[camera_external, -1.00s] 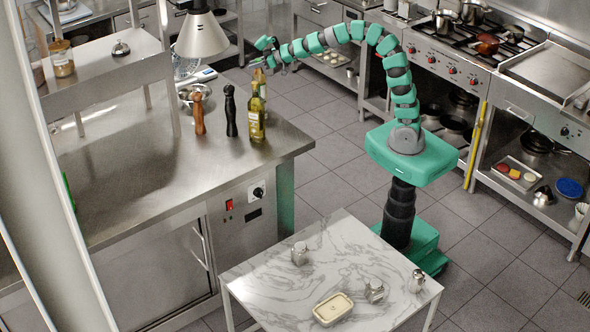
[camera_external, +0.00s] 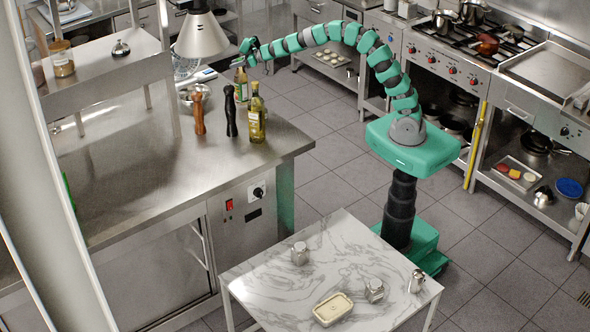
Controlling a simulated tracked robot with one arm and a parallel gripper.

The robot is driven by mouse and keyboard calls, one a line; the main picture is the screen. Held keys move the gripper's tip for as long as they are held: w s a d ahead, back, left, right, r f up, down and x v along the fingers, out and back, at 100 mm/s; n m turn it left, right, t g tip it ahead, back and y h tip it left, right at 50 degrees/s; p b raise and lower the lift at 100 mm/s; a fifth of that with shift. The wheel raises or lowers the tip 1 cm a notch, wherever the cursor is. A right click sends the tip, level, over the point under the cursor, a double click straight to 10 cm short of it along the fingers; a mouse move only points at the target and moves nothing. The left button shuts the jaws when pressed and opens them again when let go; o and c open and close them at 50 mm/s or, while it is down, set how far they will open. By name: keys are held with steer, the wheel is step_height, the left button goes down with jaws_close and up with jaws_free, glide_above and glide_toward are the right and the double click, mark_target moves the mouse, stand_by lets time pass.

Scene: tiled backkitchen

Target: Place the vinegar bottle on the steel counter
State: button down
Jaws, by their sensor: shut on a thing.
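My gripper (camera_external: 241,63) is shut on the neck of a bottle, which I take to be the vinegar bottle (camera_external: 241,84). This bottle is light with a pale, partly red label, and looks upright. It is over the far right part of the steel counter (camera_external: 150,180), behind the front bottles. I cannot tell whether its base touches the counter. The fingers are small and partly blend with the bottle top.
A yellow oil bottle (camera_external: 257,118), a dark pepper mill (camera_external: 231,112) and a brown mill (camera_external: 198,110) stand just in front. A steel bowl (camera_external: 190,95) and a heat lamp (camera_external: 201,36) are to the left. The counter's front is clear.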

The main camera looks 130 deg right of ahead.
steer(key=shift+f+b, duration=1.6)
steer(key=shift+f, duration=0.15)
steer(key=c, duration=1.1)
jaws_free()
steer(key=shift+a, duration=0.1)
steer(key=b+v, duration=0.1)
steer(key=v, duration=1.1)
steer(key=shift+b, duration=0.3)
